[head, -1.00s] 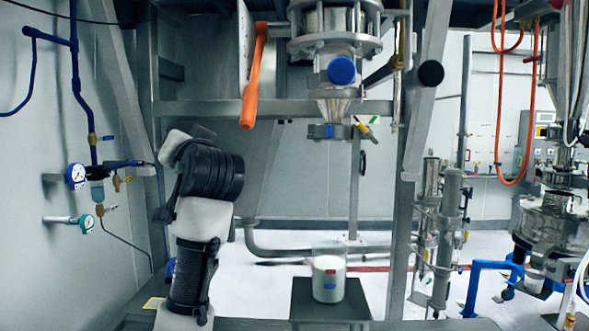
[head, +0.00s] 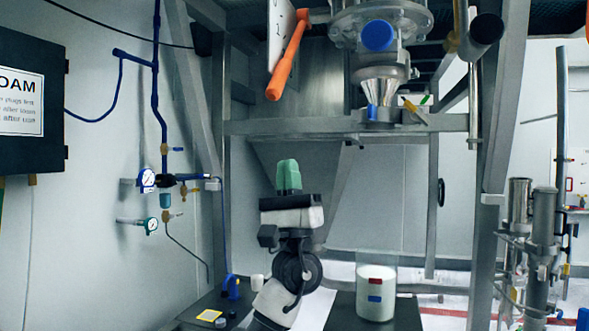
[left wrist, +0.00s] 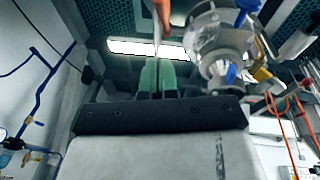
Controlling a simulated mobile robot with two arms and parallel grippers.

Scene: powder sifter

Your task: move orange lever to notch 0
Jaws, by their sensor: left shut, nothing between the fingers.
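The orange lever (head: 289,55) hangs from its pivot on a white notched plate (head: 281,28) at the upper middle of the head view, slanting down to the left. In the left wrist view the lever (left wrist: 163,12) shows at the top, beyond the fingertips. My left gripper (head: 288,162) has green fingers, points up and is shut and empty. It is below the lever, clearly apart from it. In the left wrist view its fingers (left wrist: 158,62) are side by side. My right gripper is not in view.
The steel sifter (head: 382,65) with a blue knob (head: 377,36) hangs right of the lever. A clear container of white powder (head: 376,290) stands below it. Steel frame beams (head: 350,125) surround the area. Gauges (head: 147,180) and blue piping are on the left wall.

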